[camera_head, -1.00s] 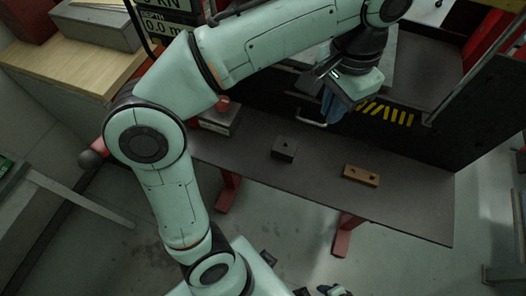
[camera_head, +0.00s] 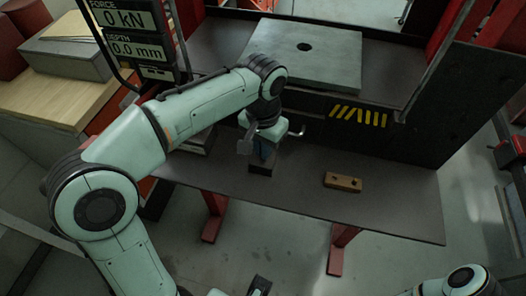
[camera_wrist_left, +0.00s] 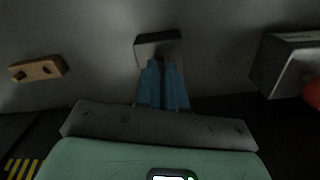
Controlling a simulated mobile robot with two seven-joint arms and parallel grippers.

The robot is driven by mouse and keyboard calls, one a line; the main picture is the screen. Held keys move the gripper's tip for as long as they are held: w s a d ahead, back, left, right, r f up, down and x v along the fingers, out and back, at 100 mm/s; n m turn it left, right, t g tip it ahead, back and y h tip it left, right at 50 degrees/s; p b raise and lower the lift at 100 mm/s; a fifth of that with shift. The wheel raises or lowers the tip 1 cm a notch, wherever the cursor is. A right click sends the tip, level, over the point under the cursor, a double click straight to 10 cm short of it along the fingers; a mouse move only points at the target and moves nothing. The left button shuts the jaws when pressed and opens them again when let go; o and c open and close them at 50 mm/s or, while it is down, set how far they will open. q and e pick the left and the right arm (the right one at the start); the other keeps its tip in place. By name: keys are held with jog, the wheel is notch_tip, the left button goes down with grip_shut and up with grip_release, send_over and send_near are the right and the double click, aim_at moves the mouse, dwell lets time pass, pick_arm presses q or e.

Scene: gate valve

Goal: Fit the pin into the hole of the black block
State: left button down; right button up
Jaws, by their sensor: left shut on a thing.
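The black block (camera_head: 261,166) stands on the dark bench shelf, partly hidden by my left gripper (camera_head: 262,148). In the left wrist view the black block (camera_wrist_left: 158,38) lies just beyond the blue fingertips (camera_wrist_left: 162,65), which overlap its near side. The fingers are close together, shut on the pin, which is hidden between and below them. The block's hole is hidden too. I cannot tell whether the pin touches the block or is in its hole.
A brown block (camera_head: 343,181) with dark holes lies to the right on the shelf (camera_head: 400,212); it also shows in the left wrist view (camera_wrist_left: 42,70). A grey box (camera_wrist_left: 284,62) stands on the other side. A grey plate (camera_head: 330,62) with a hole is above, behind the arm.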

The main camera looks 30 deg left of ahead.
pick_arm(q)
jog(key=shift+s+f, duration=0.1)
jog(key=shift+f, duration=0.7)
pick_arm(e)
jog(key=shift+s+f, duration=0.1)
jog(key=shift+f, duration=0.1)
pick_arm(q)
jog(key=shift+f, duration=0.15)
jog(key=shift+s+f+b, duration=0.2)
jog(key=shift+f+b, duration=0.2)
jog(key=shift+f, duration=0.2)
jog(key=c, duration=1.2)
grip_release()
jog(key=shift+c, duration=0.2)
jog(key=shift+r, duration=0.35)
notch_tip(320, 180, up, 13)
jog(key=p, duration=0.3)
jog(key=shift+w+p, duration=0.25)
jog(key=shift+p, duration=0.1)
pick_arm(e)
jog(key=r, duration=0.1)
jog(key=w+r, duration=0.1)
jog(key=r, duration=0.1)
jog(key=shift+w+r, duration=0.3)
jog(key=shift+w, duration=0.1)
